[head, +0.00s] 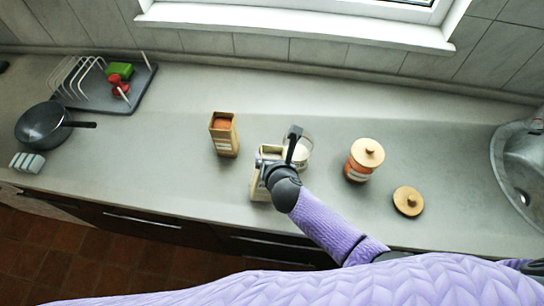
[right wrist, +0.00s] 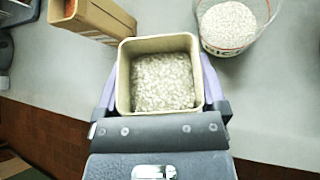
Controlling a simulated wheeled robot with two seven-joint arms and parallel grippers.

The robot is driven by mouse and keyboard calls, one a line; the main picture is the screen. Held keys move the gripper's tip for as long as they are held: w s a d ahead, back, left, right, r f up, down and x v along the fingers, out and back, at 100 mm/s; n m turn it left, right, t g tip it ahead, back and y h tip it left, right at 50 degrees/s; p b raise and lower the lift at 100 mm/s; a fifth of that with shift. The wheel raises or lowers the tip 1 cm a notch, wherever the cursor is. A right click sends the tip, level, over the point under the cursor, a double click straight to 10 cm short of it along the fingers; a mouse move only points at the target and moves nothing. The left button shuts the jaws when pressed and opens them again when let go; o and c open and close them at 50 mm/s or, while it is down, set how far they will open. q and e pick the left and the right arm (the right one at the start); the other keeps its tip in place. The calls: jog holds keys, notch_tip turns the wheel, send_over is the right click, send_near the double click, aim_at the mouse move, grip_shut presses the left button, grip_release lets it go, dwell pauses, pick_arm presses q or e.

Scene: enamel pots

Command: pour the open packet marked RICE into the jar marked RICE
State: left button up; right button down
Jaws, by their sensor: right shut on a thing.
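A cream open packet (right wrist: 125,85) with pale grains inside stands between the fingers of my right gripper (right wrist: 160,95). It also shows in the head view (head: 259,190), partly behind the gripper (head: 279,165). My right gripper is shut on this packet, which looks about upright. A clear glass jar (head: 304,150) stands just beyond and to the right of it. The jar holds white grains and shows at the top right in the right wrist view (right wrist: 236,22). My left gripper is not in view.
A brown packet (head: 226,142) with orange contents stands left of the held packet. A lidded jar (head: 357,172) and a loose wooden lid (head: 408,201) are to the right. A pan (head: 42,125), a dish rack (head: 90,80) and a sink (head: 515,165) lie farther out.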

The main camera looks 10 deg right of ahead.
aim_at(283, 149)
jog(key=shift+w+d+m+g+y+p, duration=0.35)
jog(key=shift+w+d+g+p, duration=0.2)
jog(key=shift+p, duration=0.5)
dwell(0.4)
jog(key=shift+w+d+r+g+y+p, duration=0.35)
jog(key=shift+r+p, duration=0.25)
jog(key=shift+p, duration=0.7)
dwell(0.7)
jog(key=shift+w+d+r+m+g+y+p, duration=0.3)
jog(key=shift+d+r+m+y+p, duration=0.15)
jog(key=shift+p, duration=0.25)
jog(key=shift+y, duration=0.25)
dwell(0.3)
jog(key=shift+w+d+r+m+g+y+b, duration=0.15)
jog(key=shift+r+m+g+y+b, duration=0.2)
jog(key=shift+g+b, duration=0.5)
dwell(0.4)
jog(key=shift+f+m+y+b, duration=0.25)
jog(key=shift+y+b, duration=0.1)
jog(key=shift+b, duration=1.15)
dwell(0.5)
